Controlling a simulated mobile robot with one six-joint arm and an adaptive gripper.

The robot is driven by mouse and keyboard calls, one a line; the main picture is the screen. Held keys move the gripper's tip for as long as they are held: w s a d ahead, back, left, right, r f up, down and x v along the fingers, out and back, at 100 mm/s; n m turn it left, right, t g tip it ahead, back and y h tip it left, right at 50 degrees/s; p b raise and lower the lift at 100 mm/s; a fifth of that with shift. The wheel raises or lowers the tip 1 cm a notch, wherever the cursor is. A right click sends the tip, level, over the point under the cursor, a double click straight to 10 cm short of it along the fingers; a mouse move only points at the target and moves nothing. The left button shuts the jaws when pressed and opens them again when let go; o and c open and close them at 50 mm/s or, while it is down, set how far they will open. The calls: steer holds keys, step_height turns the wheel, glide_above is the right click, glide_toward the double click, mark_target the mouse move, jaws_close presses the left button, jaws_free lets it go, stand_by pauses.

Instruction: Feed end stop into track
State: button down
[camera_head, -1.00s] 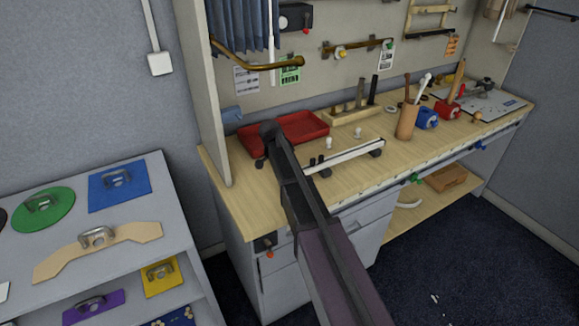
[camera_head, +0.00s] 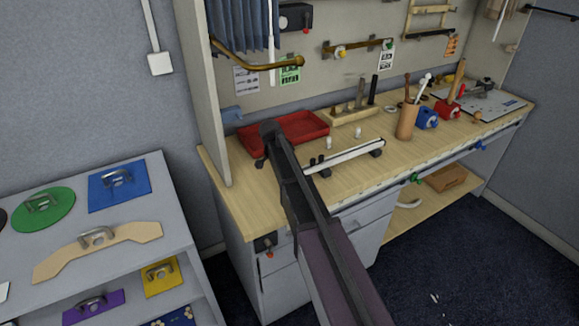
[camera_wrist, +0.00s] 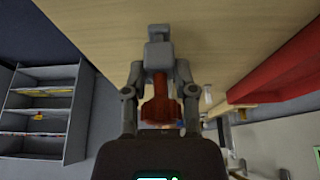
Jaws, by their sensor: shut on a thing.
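In the wrist view my gripper (camera_wrist: 159,72) is shut on a small part, which I take to be the end stop (camera_wrist: 160,108). A reddish-brown piece shows between the fingers, with a grey block at their tips. In the head view a white track (camera_head: 345,156) lies on dark supports on the bench, right of my arm. Its left end is close to my arm, with small dark pieces beside it. My arm reaches over the bench's left part, and the gripper's tips are hidden there. I cannot tell whether the held part touches anything.
A red tray (camera_head: 300,128) stands behind my arm. Two small white pegs (camera_head: 329,143) stand behind the track. A wooden rack (camera_head: 355,115) and a tool cup (camera_head: 406,122) are farther back and right. A side panel (camera_head: 207,100) bounds the bench's left. Shelves (camera_head: 95,225) stand left.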

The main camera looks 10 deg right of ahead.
steer(key=shift+w+d, duration=0.3)
steer(key=shift+d, duration=0.55)
steer(key=shift+w+d, duration=0.25)
steer(key=shift+d, duration=0.55)
steer(key=shift+w+d, duration=0.3)
steer(key=shift+d, duration=0.55)
stand_by(0.5)
steer(key=shift+c, duration=1.7)
jaws_free()
steer(key=shift+s+a, duration=0.6)
steer(key=shift+a, duration=1.15)
steer(key=shift+s+a, duration=0.55)
steer(key=shift+a, duration=1.25)
steer(key=shift+s+a, duration=0.6)
steer(key=shift+a, duration=1.15)
steer(key=shift+s, duration=0.1)
steer(key=s+d+n+y, duration=0.2)
steer(key=s+n, duration=0.5)
steer(key=s, duration=0.6)
steer(key=s+d+f+n+g+y, duration=0.1)
steer(key=s+n, duration=0.6)
steer(key=s, duration=0.7)
steer(key=shift+d+f+y, duration=0.2)
steer(key=shift+d+y, duration=0.5)
steer(key=shift+d, duration=0.35)
